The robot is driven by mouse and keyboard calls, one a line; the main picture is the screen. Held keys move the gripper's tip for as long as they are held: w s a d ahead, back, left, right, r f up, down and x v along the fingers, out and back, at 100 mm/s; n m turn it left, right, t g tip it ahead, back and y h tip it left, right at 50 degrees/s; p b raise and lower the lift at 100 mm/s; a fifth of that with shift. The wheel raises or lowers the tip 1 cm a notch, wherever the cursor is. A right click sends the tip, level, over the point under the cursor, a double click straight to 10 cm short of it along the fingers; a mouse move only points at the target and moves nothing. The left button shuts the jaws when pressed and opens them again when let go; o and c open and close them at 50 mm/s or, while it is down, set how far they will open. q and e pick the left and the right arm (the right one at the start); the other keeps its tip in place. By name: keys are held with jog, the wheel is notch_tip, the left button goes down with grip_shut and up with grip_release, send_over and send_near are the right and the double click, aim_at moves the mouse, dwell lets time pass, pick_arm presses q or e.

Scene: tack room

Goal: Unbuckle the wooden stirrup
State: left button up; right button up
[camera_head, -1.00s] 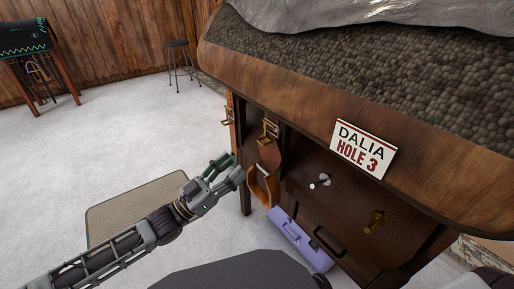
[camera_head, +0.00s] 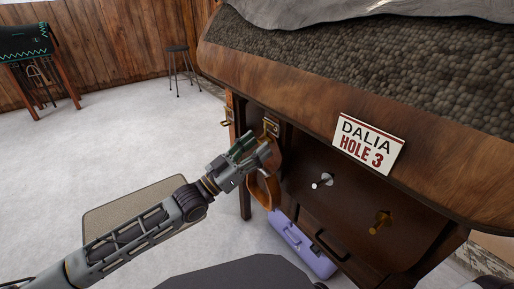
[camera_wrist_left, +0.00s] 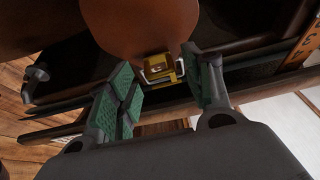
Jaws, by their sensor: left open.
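The wooden stirrup (camera_head: 264,190) hangs at the left side of the cabinet, partly hidden behind my left gripper (camera_head: 256,148). Its brown leather strap (camera_head: 276,160) hangs from a brass buckle (camera_head: 271,127) at the top. My left gripper is open and empty, in front of the strap, a little below the buckle in the head view. In the left wrist view, the brass buckle (camera_wrist_left: 160,68) on the strap (camera_wrist_left: 140,25) lies just beyond and between the green-padded fingertips of my left gripper (camera_wrist_left: 165,85). I cannot tell whether they touch. My right gripper is not in view.
The cabinet (camera_head: 310,165) bears a sign (camera_head: 368,143) reading "DALIA HOLE 3", a silver knob (camera_head: 322,181) and a brass one (camera_head: 381,222). A purple case (camera_head: 301,245) lies below the stirrup.

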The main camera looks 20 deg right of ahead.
pick_arm(q)
jog(key=shift+w+d+r, duration=0.1)
jog(key=shift+d+r, duration=0.05)
jog(key=shift+d, duration=0.2)
jog(key=shift+c, duration=0.2)
jog(key=c, duration=0.9)
jog(key=shift+c, duration=0.2)
jog(key=shift+r, duration=0.1)
